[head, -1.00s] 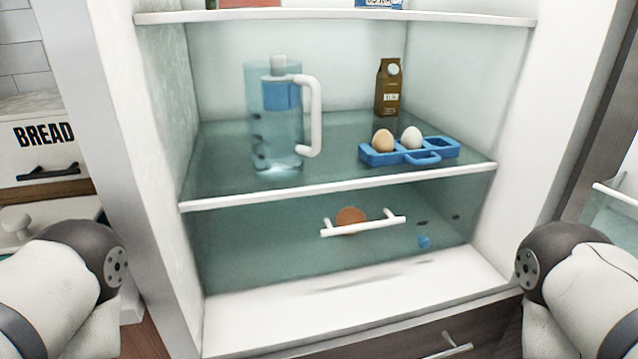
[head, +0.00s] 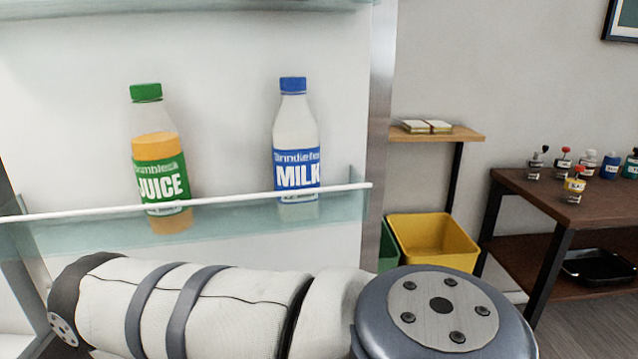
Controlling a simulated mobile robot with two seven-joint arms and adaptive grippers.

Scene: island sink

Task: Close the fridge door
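The inner side of the open fridge door (head: 225,60) fills the left and middle of the head view. Its outer edge stands upright right of the middle. A door shelf (head: 90,235) with a white rail crosses it and holds a juice bottle (head: 158,160) with a green cap and a milk bottle (head: 296,150) with a blue cap. Both bottles stand upright. One of my arms lies across the bottom of the view, in front of the door's lower part. Neither gripper shows, and contact between the arm and door cannot be told.
Right of the door are a small wooden shelf (head: 455,134), a yellow bin (head: 433,243) and part of a green bin (head: 388,248). A dark brown table (head: 530,190) with several small bottles stands at the far right. Some grey floor shows at the lower right.

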